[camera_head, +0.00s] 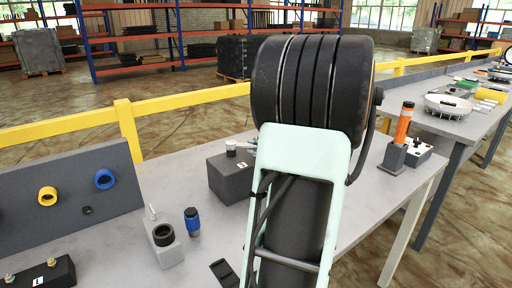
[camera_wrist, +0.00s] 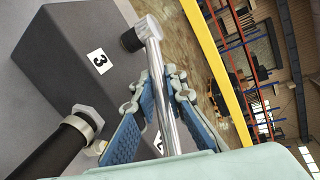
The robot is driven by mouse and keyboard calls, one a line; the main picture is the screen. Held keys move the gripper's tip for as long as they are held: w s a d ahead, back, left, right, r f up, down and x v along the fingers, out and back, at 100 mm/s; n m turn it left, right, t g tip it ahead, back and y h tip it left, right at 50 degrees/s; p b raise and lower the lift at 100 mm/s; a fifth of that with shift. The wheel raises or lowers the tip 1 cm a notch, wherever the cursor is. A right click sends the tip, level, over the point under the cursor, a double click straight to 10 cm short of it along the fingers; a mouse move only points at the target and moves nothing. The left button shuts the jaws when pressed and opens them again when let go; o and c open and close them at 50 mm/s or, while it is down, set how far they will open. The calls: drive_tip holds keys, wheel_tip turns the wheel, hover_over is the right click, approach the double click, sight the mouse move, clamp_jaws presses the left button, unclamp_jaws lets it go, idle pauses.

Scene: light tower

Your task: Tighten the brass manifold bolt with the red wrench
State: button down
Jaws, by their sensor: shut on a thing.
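My gripper (camera_wrist: 158,92), with blue pads, shows in the wrist view and is shut on a chrome wrench (camera_wrist: 171,115). The wrench has a round head (camera_wrist: 147,28) with a black socket (camera_wrist: 131,40) beside a dark grey block (camera_wrist: 75,55) marked 3. No red shows on the part of the wrench in view. In the head view my arm hides the gripper and wrench. A small black block at the lower left carries brass-coloured bolts (camera_head: 51,262). I cannot tell whether one is the manifold bolt, or whether the socket touches anything.
A silver hex fitting (camera_wrist: 88,120) with a black hose (camera_wrist: 48,152) is left of my gripper. The grey bench (camera_head: 135,262) carries a blue-capped cylinder (camera_head: 192,221), a dark box (camera_head: 229,180) and an upright panel (camera_head: 70,200). An orange cylinder (camera_head: 404,123) stands right. A yellow rail (camera_head: 200,98) runs behind.

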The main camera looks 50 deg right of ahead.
idle(0.4)
drive_tip(key=shift+s+a+m+h+b, duration=0.1)
drive_tip(key=shift+a+m+h+b, duration=0.15)
drive_tip(key=shift+m+h+b, duration=0.45)
drive_tip(key=shift+s+a+f+m+g+h+b, duration=0.2)
drive_tip(key=shift+a+m+h+b, duration=0.25)
drive_tip(key=shift+b, duration=0.7)
drive_tip(key=shift+s+a+f+m+g+h+b, duration=0.1)
drive_tip(key=shift+s+m+g+h+b, duration=0.15)
drive_tip(key=shift+h+b, duration=0.65)
drive_tip(key=shift+y, duration=0.25)
drive_tip(key=shift+w+d+n+y, duration=0.1)
drive_tip(key=shift+d+n+y, duration=0.1)
drive_tip(key=shift+n+y, duration=0.1)
drive_tip(key=shift+w+r+p, duration=0.1)
drive_tip(key=shift+r+p, duration=1.6)
drive_tip(key=shift+r, duration=1.5)
